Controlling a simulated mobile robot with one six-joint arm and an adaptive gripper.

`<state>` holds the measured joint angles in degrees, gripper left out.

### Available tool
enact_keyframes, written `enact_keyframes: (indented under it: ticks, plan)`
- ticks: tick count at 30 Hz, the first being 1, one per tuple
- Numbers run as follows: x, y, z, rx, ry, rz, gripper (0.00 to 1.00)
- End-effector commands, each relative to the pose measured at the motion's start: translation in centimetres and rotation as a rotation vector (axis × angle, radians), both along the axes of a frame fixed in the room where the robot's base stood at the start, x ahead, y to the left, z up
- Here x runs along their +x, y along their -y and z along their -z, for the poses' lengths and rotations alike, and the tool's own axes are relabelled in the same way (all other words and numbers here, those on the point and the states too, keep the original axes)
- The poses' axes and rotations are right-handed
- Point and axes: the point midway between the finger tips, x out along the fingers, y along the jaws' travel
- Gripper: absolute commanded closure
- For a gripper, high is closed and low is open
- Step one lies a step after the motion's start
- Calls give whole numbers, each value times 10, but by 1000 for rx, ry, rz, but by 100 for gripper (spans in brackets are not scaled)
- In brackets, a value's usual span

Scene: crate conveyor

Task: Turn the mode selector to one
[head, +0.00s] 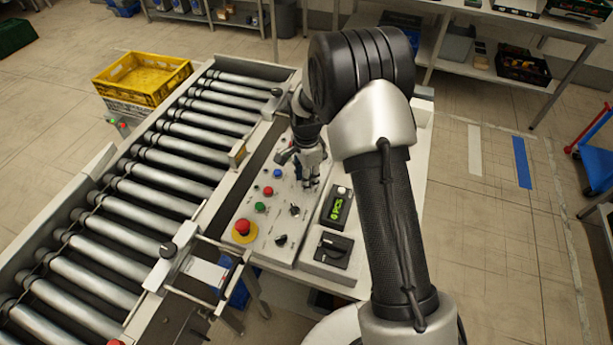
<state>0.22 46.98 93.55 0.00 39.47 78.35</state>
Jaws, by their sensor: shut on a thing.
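The control panel (252,215) is a light grey box beside the roller conveyor. My gripper (311,184) points down at the panel's far right part, with its fingers closed at a small control there. That control, likely the mode selector, is mostly hidden by the fingers, so its setting cannot be read. Two black selector knobs show nearer on the panel: an upper knob (294,210) and a lower knob (281,240). Red, green and blue buttons and a red emergency stop (242,227) on a yellow base sit to the left.
The roller conveyor (150,172) runs along the left. A counter box (338,207) with a green display and a black rotary switch (333,249) stand right of the panel. A yellow crate (143,78) is at the back left. Open floor lies right.

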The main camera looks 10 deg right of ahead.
Motion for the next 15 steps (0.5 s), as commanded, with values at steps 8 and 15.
enact_keyframes:
  ticks: [8,15]
  plan:
    - [0,0,0,-1,1,4,96]
    - [0,0,0,0,1,3,64]
